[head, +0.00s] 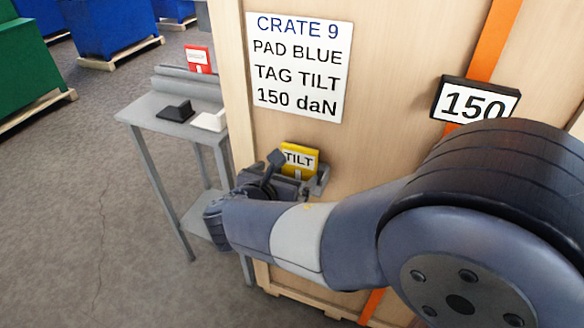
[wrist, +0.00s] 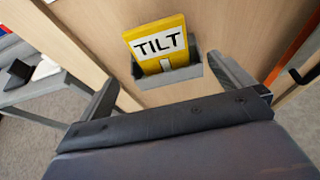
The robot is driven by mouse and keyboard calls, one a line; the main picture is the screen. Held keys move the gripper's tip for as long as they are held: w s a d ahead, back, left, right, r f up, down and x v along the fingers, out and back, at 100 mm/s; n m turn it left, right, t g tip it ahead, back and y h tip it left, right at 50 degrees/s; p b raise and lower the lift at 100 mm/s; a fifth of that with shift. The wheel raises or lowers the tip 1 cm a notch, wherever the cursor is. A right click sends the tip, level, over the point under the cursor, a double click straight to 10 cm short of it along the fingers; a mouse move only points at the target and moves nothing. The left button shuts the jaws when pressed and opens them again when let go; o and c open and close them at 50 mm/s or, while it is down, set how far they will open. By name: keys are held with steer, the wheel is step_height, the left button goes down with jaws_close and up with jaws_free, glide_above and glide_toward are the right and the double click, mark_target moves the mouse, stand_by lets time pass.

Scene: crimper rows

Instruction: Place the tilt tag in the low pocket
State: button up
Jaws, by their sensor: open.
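The yellow tilt tag (head: 299,158) stands upright in a grey pocket (head: 320,181) low on the front of the wooden crate. In the wrist view the tag (wrist: 158,46) leans slightly in the pocket (wrist: 188,72), with its lower end behind the pocket's front lip. My gripper (wrist: 165,85) is open, with one finger to the left and one to the right of the pocket. Nothing is between the fingers that they touch. In the head view my gripper (head: 285,178) is partly hidden by my own arm, just in front of the pocket.
The crate (head: 385,60) carries a white sign reading CRATE 9, PAD BLUE, TAG TILT, 150 daN (head: 298,67). A grey stand (head: 150,118) at left holds a red tag (head: 198,59) and black and white pieces.

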mark_target(298, 161)
steer(key=shift+v, duration=1.05)
steer(key=shift+w+f, duration=0.1)
steer(key=x, duration=1.2)
steer(key=shift+f, duration=0.15)
steer(key=shift+r, duration=0.25)
steer(key=shift+s+r, duration=0.25)
steer(key=shift+r, duration=0.05)
